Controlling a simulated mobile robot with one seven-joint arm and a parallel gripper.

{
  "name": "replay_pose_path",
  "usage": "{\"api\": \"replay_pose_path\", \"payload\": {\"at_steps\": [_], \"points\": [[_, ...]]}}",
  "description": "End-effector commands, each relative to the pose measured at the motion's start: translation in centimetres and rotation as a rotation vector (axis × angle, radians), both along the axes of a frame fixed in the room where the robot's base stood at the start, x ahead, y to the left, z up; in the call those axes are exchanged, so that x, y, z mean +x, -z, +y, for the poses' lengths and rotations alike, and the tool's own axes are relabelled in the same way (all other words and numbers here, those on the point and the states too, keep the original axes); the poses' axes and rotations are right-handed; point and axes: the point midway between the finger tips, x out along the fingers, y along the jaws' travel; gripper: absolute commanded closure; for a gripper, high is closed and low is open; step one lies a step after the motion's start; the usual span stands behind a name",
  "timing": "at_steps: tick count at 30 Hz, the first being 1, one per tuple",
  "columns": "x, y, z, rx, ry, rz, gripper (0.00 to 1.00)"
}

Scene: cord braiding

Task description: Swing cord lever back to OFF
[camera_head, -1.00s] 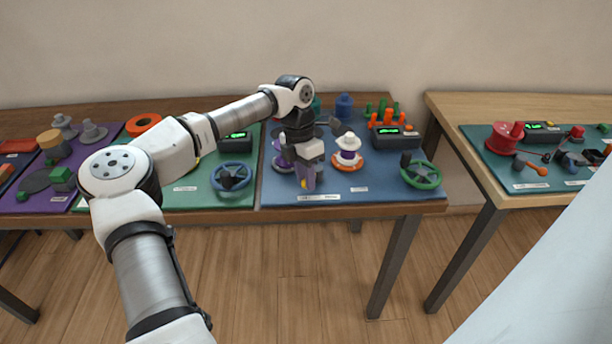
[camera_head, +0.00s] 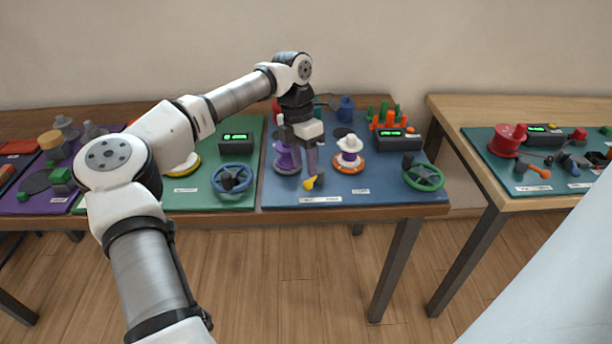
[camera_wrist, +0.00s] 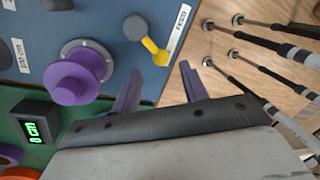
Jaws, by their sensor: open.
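The cord lever (camera_head: 312,182) is a short yellow arm near the front edge of the blue board. In the wrist view the yellow lever (camera_wrist: 152,47) runs from a dark grey round pivot towards a white label, whose small print I cannot read surely. My gripper (camera_head: 311,160) is above the board, just behind and over the lever in the head view. In the wrist view my gripper (camera_wrist: 161,88) shows two purple fingers spread apart with nothing between them. The lever lies beyond the fingertips, and I see no contact.
A purple spool (camera_head: 286,163) stands left of the lever and a white-and-purple spool (camera_head: 348,160) on an orange base stands right. A green handwheel (camera_head: 423,177) and a dark display box (camera_head: 397,139) are farther right. A blue handwheel (camera_head: 231,178) is on the green board.

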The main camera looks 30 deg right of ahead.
Motion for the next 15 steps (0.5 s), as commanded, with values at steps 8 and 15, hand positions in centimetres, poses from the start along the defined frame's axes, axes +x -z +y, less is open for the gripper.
{"api": "replay_pose_path", "payload": {"at_steps": [8,15], "points": [[1.2,-6.1,0.0,-0.002,-0.001,-0.002,0.56],[1.7,-8.6,0.0,0.000,0.000,-0.001,0.56]]}}
